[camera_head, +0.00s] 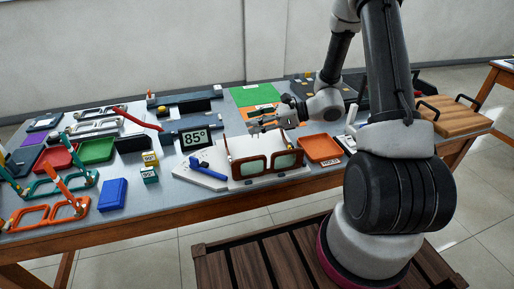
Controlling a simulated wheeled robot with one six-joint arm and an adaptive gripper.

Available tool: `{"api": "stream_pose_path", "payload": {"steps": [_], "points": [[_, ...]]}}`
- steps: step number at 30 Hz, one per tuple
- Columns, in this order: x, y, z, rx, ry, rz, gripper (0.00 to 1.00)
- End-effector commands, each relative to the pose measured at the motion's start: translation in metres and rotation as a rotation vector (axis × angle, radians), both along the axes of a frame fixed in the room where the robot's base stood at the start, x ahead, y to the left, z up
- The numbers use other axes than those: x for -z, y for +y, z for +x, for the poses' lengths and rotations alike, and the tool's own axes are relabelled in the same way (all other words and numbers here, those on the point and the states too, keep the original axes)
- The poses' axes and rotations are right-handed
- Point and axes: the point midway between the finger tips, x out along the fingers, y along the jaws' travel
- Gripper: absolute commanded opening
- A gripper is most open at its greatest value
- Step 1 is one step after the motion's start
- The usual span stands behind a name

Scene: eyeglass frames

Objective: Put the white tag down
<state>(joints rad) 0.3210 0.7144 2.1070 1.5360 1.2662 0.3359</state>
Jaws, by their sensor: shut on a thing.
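My gripper (256,126) reaches in from the right over the middle of the table (222,206), behind the brown eyeglass frame. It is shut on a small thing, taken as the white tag. The tag itself is too small and too covered by the fingers to make out clearly. I cannot tell whether it touches the surface below.
A brown eyeglass frame (268,165) stands on a white board just in front of my gripper. An orange tray (320,148) is to the right, an 85° display (195,138) to the left. Several trays and frames crowd the left side. A wooden board (455,115) lies far right.

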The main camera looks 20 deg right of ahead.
Motion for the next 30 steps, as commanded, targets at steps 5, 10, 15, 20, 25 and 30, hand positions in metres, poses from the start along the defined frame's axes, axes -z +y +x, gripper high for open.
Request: {"api": "stream_pose_path", "payload": {"steps": [5, 10, 15, 20, 25, 30], "points": [[0.03, 0.0, 0.0, 0.003, 0.003, 0.001, 0.21], [0.05, 0.0, 0.0, 0.003, 0.002, 0.001, 0.21], [0.074, 0.0, 0.0, 0.004, 0.002, 0.001, 0.21], [0.076, 0.0, 0.001, 0.004, -0.001, 0.0, 0.21], [0.077, 0.0, 0.0, 0.004, 0.0, 0.0, 0.2], [0.079, 0.0, 0.001, 0.005, -0.001, -0.001, 0.52]]}}
